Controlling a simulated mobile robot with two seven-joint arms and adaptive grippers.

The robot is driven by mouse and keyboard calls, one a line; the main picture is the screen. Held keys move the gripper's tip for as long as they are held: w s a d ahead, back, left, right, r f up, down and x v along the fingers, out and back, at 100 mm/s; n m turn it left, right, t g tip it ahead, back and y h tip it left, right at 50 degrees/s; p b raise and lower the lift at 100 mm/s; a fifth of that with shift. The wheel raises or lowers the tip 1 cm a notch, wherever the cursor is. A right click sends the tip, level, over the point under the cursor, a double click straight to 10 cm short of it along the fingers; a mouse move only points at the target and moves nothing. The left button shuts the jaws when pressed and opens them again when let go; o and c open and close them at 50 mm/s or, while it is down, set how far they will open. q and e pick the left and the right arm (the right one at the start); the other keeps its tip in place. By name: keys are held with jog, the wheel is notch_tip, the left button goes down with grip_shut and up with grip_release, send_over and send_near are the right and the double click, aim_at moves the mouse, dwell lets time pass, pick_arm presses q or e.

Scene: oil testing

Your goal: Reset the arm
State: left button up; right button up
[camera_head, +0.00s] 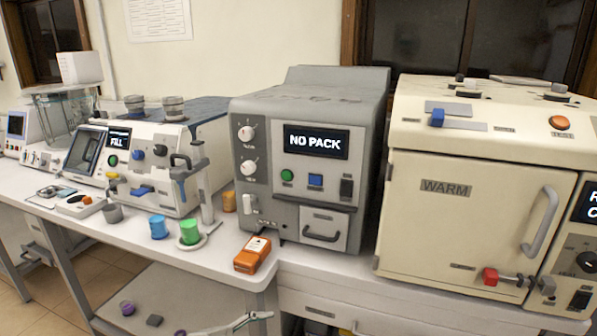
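At the bottom edge, a pale metal piece with a grey tip (250,319) reaches in from the left, in front of the table leg. It looks like part of my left gripper; the rest is cut off by the frame, and its opening and any hold cannot be made out. My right gripper is not clearly seen. No arm links show over the bench top.
The white bench (225,252) carries a grey "NO PACK" machine (265,190), a cream "WARM" oven (470,205) and a "FILL" machine (160,140). Blue (158,228) and green (190,232) cups and an orange device (252,256) stand near the front edge. A lower shelf (170,290) holds small items.

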pick_arm(q)
jog(key=s+a+f+n+y, duration=0.3)
jog(key=s+a+f+n, duration=0.3)
jog(key=s+f, duration=0.3)
jog(key=s+a+f+n+t+y, duration=0.1)
jog(key=s+a+f+n+y, duration=0.1)
jog(key=s+a+f+n, duration=0.5)
notch_tip(320, 180, down, 6)
jog(key=s+n, duration=0.1)
jog(key=s, duration=0.1)
jog(key=shift+s+r+n+t+y, duration=0.2)
jog(key=shift+s+n+t+y, duration=0.1)
jog(key=shift+y, duration=0.1)
